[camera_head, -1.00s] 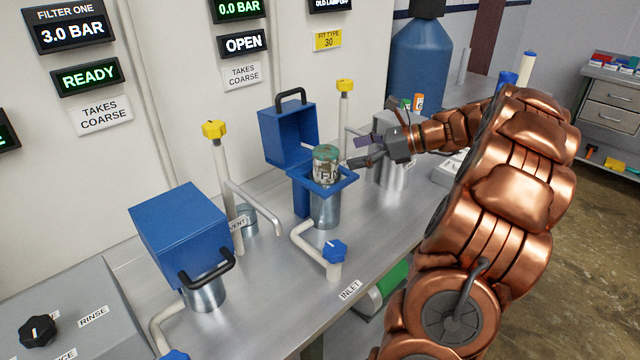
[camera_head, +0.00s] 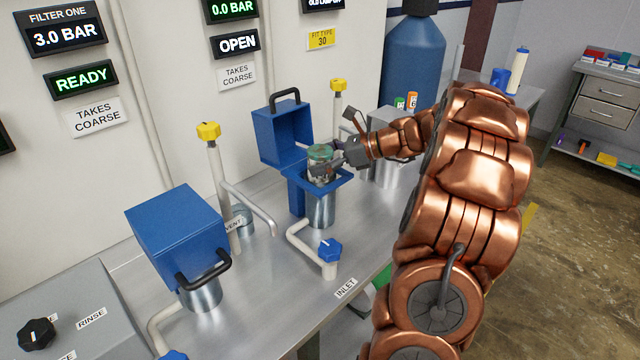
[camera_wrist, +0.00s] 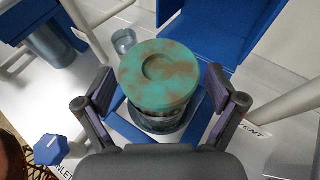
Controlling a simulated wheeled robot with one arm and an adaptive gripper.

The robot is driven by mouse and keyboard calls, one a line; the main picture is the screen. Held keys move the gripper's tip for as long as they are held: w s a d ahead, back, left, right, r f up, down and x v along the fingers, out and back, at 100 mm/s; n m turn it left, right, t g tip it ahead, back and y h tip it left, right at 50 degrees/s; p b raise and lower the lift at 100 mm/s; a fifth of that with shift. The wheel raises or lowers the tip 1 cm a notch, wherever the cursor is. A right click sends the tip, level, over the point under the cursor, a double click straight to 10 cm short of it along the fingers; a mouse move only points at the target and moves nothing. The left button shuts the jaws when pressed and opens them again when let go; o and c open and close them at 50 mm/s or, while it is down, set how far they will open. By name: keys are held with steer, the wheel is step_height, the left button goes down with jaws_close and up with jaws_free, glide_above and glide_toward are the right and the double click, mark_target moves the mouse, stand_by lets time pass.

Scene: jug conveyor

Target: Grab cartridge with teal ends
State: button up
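The cartridge with a stained teal end cap (camera_head: 320,153) stands upright in the open blue filter housing (camera_head: 334,182) on the metal bench. In the wrist view its round teal top (camera_wrist: 159,75), mottled with brown, sits between my two fingers. My gripper (camera_wrist: 160,100) is open, with one finger on each side of the cartridge and visible gaps at both sides. In the head view my gripper (camera_head: 337,157) reaches in from the right at the cartridge's height. The cartridge's lower part is hidden inside the housing.
The housing's blue lid (camera_head: 283,132) stands open behind the cartridge. A closed blue housing (camera_head: 178,235) is at the left. A yellow-capped pipe (camera_head: 212,170), a blue-knob valve (camera_head: 330,250) and a small glass cup (camera_wrist: 124,40) are close by.

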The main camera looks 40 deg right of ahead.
steer(key=c, duration=1.6)
